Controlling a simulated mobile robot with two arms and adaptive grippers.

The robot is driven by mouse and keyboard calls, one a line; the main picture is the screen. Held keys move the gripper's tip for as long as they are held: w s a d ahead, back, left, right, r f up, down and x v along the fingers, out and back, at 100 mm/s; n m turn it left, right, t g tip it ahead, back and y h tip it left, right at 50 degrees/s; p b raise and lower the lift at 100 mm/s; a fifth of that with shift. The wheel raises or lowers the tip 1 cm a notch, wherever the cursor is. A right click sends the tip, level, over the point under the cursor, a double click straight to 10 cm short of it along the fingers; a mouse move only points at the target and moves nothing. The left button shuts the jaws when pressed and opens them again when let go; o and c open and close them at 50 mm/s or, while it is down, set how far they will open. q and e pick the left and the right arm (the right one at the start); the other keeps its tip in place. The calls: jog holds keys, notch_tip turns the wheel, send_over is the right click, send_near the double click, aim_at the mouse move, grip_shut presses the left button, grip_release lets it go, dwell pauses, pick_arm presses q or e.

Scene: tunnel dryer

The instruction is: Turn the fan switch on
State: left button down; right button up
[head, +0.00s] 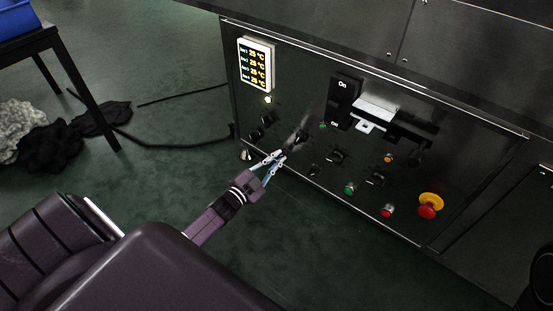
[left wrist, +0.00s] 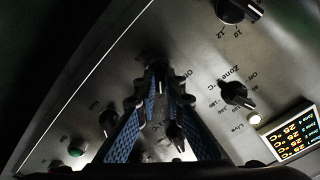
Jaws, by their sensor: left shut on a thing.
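The dark control panel (head: 330,175) holds several black rotary knobs. My left gripper (head: 284,152) reaches it from the lower left and is shut on a black knob at the panel's lower left middle. In the left wrist view the blue-padded fingers (left wrist: 163,85) close around this knob, which they mostly hide. My right gripper is not in view.
Nearby are another knob (left wrist: 236,93), a temperature display (head: 256,63), a large On/Off switch (head: 343,100), a green button (head: 350,188), a red button (head: 387,210) and a yellow-red emergency stop (head: 430,205). A black cable (head: 180,146) lies on the floor.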

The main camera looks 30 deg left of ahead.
pick_arm(q)
jog(key=c, duration=2)
grip_release()
jog(key=s, duration=0.8)
jog(key=s+a, duration=0.1)
jog(key=s, duration=0.3)
jog(key=shift+d, duration=0.1)
